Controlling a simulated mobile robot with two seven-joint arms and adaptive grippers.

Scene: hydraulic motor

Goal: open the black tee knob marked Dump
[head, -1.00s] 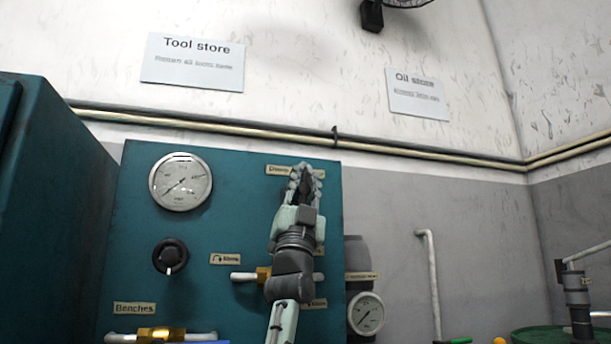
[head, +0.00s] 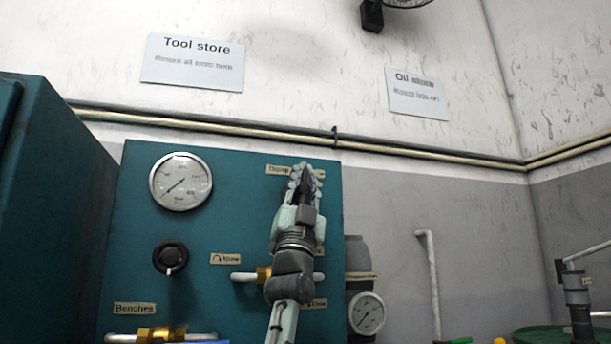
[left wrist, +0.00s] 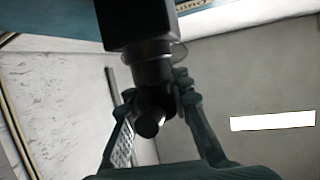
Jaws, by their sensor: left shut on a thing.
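The label Dump (head: 279,170) is at the top right of the teal panel. My left gripper (head: 306,178) is in front of the panel just right of and below this label, and largely hides the knob in the head view. In the left wrist view the black tee knob (left wrist: 150,112) hangs from a dark stem between the two fingers of my left gripper (left wrist: 158,105). The fingers are shut on the knob. How far the knob is turned cannot be told. My right gripper is not in view.
The teal panel (head: 230,215) also bears a gauge (head: 181,182), a black rotary knob (head: 170,257) and a brass valve with white handle (head: 160,335). A second gauge (head: 366,314) is right of the panel. A teal cabinet (head: 50,220) stands at the left.

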